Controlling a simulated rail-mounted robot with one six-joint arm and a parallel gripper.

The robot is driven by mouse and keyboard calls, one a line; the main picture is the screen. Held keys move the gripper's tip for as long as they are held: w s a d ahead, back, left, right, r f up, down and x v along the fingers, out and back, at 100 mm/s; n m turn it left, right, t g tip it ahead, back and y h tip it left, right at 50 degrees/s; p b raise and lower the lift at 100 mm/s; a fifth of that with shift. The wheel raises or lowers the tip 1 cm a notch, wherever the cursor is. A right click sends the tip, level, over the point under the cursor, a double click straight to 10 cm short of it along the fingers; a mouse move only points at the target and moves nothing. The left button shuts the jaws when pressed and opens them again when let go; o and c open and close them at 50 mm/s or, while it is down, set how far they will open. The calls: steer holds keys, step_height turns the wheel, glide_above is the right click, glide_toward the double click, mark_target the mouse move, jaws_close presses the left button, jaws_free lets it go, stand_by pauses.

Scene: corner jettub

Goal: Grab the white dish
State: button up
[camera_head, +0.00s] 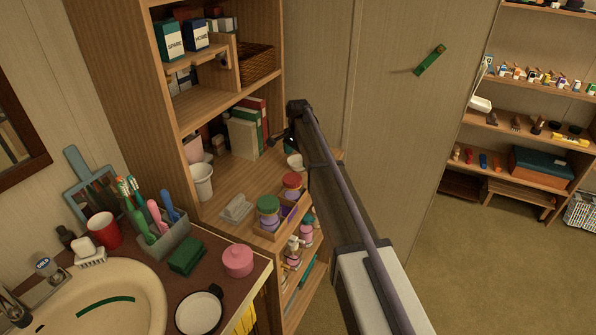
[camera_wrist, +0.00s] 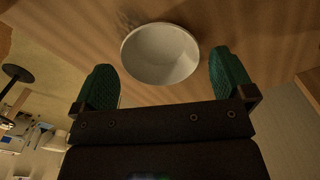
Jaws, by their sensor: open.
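A round white dish (camera_wrist: 160,52) lies on a brown wooden surface in the wrist view, with its hollow side showing. My gripper (camera_wrist: 164,76) is open, with one green fingertip on each side of the dish's near part. Nothing is held, and there is a visible gap between each finger and the rim. In the head view a small white dish (camera_head: 295,161) shows on the wooden shelf, partly behind my arm; it appears to be the same one.
The wooden shelf (camera_head: 226,172) holds a white cup (camera_head: 202,181) and upright books (camera_head: 243,133). Several jars stand in a wooden rack (camera_head: 284,220) close to my arm. A tall cabinet panel (camera_head: 408,110) rises behind the arm. A sink (camera_head: 95,300) is at lower left.

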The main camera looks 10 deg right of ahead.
mark_target(298, 161)
step_height(298, 161, down, 3)
steer(key=shift+f+b, duration=0.1)
steer(key=shift+b, duration=0.6)
steer(key=shift+r, duration=0.25)
steer(key=c, duration=0.8)
steer(key=shift+r+p, duration=0.1)
steer(key=shift+p, duration=0.2)
